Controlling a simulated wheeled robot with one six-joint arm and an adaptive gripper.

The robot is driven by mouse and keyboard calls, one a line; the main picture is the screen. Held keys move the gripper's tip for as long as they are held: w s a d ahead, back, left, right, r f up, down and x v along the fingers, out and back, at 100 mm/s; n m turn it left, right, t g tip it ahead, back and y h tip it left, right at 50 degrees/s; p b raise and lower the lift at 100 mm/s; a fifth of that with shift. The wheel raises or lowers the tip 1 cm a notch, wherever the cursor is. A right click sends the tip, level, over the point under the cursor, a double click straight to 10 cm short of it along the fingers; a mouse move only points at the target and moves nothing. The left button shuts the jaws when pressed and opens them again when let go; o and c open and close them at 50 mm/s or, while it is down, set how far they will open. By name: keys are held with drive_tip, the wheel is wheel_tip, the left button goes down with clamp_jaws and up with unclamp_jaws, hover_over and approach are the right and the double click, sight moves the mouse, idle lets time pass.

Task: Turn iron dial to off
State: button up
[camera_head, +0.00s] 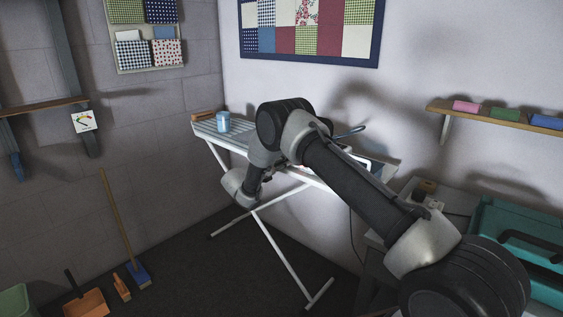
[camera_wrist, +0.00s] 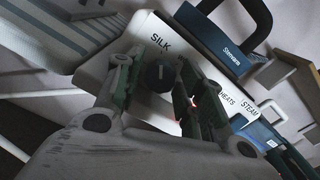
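The dark iron dial (camera_wrist: 160,76) is on a white panel in the wrist view, just below the word SILK. A small light mark shows on it, but I cannot read its setting for sure. My gripper (camera_wrist: 154,72) has its two fingers on either side of the dial. A gap shows at the left finger; the right finger is close to the dial, and contact is unclear. The blue iron unit (camera_wrist: 228,50) with a dark handle is behind the panel. In the head view my arm hides the dial and the fingertips.
A small red light (camera_wrist: 194,100) glows beside the right finger. Labels ending in HEATS and STEAM are lower right. The ironing board (camera_head: 212,134) holds a blue can (camera_head: 223,122). A teal case (camera_head: 500,225) stands at right, below a shelf (camera_head: 490,113) with fabric rolls.

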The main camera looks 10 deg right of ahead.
drive_tip(key=v, duration=1.2)
